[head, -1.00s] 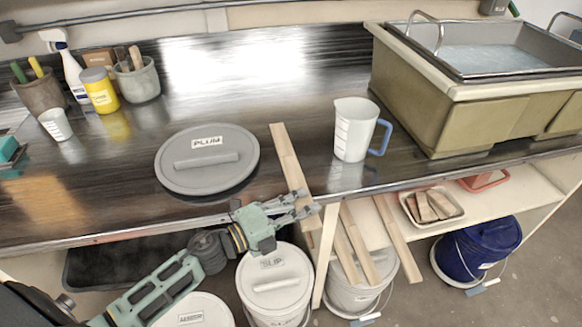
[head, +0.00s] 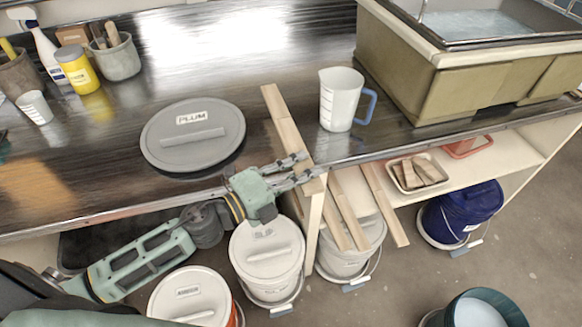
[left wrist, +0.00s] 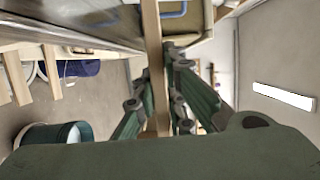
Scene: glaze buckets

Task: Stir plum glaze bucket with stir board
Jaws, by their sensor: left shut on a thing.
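A grey round lid marked PLUM (head: 193,135) lies flat on the dark counter at the left. The stir board (head: 284,122) is a long pale wooden strip lying across the counter, its near end reaching past the front edge. My left gripper (head: 308,167) is shut on that near end; the left wrist view shows the board (left wrist: 153,50) between the fingers (left wrist: 160,92). An open dark teal bucket (head: 459,316) with pale liquid stands on the floor at the lower right, partly cut off; no label on it shows. It also shows in the left wrist view (left wrist: 28,137). My right gripper is out of view.
A white pitcher (head: 338,100) stands just right of the board. Lidded buckets (head: 268,250) stand under the counter, beside more wooden strips (head: 384,203). A blue bucket (head: 460,212) stands at the right. A sink basin (head: 470,75) fills the back right.

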